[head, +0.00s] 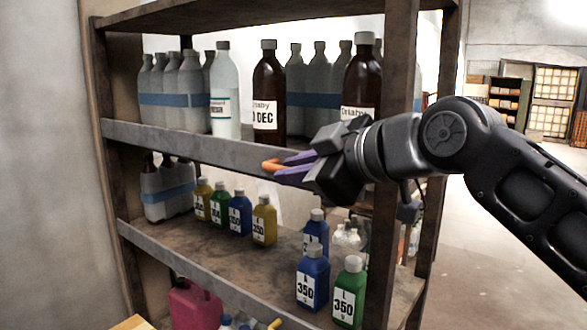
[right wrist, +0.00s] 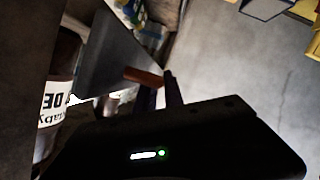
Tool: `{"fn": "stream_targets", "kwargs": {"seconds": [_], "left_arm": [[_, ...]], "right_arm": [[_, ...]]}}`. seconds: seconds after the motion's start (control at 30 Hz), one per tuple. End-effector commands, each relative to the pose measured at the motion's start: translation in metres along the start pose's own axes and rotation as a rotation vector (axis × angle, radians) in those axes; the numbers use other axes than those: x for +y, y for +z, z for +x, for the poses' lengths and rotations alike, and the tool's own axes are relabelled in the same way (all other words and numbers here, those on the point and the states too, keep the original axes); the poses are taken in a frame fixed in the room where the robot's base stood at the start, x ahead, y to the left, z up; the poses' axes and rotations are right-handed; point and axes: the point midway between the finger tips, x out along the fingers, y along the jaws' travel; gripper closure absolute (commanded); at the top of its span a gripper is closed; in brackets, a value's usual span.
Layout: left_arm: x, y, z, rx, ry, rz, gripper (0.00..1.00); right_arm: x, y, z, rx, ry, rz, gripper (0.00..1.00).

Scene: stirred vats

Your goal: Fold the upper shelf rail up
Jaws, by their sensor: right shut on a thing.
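My right gripper (head: 294,164), with purple fingers, is shut on this handle in front of the rail. In the right wrist view its fingers (right wrist: 160,92) are dark and partly hidden by the gripper body. The rail's right end is hidden behind my gripper. My left gripper is not in view.
Two brown bottles (head: 268,92) and a pale bottle (head: 224,95) stand just behind the rail, with banded grey bottles behind. A brown post (head: 400,60) stands at the right. Small coloured bottles (head: 312,278) stand on the lower shelf. Open floor lies to the right.

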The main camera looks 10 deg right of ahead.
Motion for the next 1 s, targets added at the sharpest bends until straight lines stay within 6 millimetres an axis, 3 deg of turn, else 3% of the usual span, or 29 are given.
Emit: {"fn": "stream_targets", "kwargs": {"seconds": [0.27,0.3,0.37,0.67,0.83,1.0], "left_arm": [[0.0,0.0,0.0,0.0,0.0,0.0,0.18],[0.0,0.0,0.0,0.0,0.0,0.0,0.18],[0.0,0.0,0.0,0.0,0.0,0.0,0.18],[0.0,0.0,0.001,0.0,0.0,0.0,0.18],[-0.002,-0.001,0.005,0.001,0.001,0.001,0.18],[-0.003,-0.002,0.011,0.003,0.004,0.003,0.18]], "right_arm": [[0.001,0.001,0.0,-0.003,0.001,0.001,1.0],[0.001,0.001,0.0,-0.003,0.001,0.0,0.85],[0.001,0.001,0.0,-0.003,0.001,0.0,0.8],[0.0,0.001,-0.001,-0.001,0.001,-0.001,0.79],[0.0,0.001,-0.014,0.001,0.003,-0.001,0.79],[0.0,0.002,-0.042,0.002,0.004,0.0,0.79]]}}
